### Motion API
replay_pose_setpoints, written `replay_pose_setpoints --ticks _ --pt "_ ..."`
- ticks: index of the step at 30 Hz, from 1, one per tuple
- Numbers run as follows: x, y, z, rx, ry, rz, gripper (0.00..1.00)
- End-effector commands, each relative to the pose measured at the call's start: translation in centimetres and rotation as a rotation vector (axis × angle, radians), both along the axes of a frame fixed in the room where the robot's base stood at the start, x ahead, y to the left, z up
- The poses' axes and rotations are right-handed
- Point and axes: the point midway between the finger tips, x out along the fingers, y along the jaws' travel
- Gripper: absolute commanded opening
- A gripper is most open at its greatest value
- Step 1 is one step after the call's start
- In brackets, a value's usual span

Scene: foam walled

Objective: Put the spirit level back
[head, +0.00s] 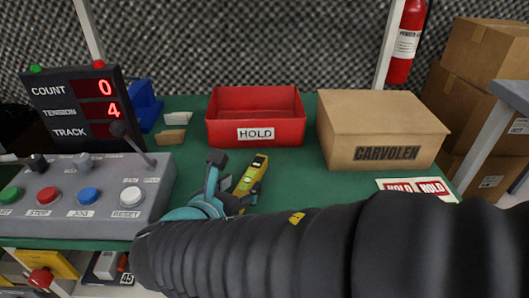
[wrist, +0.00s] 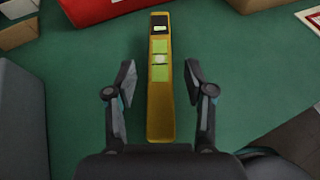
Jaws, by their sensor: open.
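A yellow spirit level (head: 251,176) lies on the green table top, in front of the red HOLD bin. In the wrist view the spirit level (wrist: 160,92) runs lengthwise away from me, with its green vials facing up. My gripper (wrist: 158,82) is open, with one finger on each side of the level and a gap to it on both sides. In the head view my gripper (head: 228,180) is at the level's near end, and my black-sleeved arm hides part of the table there.
The red HOLD bin (head: 256,101) stands behind the level. A CARVOLEN carton (head: 365,116) is to the right, with red HOLD labels (head: 414,187) before it. A button console (head: 95,200) and a counter display (head: 84,108) stand left.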

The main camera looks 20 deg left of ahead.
Motion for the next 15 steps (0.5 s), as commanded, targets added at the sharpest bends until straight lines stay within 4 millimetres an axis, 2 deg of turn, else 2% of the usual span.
replay_pose_setpoints --ticks 3,9,15 --pt "-2.2 0.3 1.0 0.002 0.000 0.006 0.54" --pt "-5.5 0.5 2.4 0.002 0.000 0.006 0.54" --pt "-7.7 0.6 3.2 0.001 0.001 0.002 0.54"
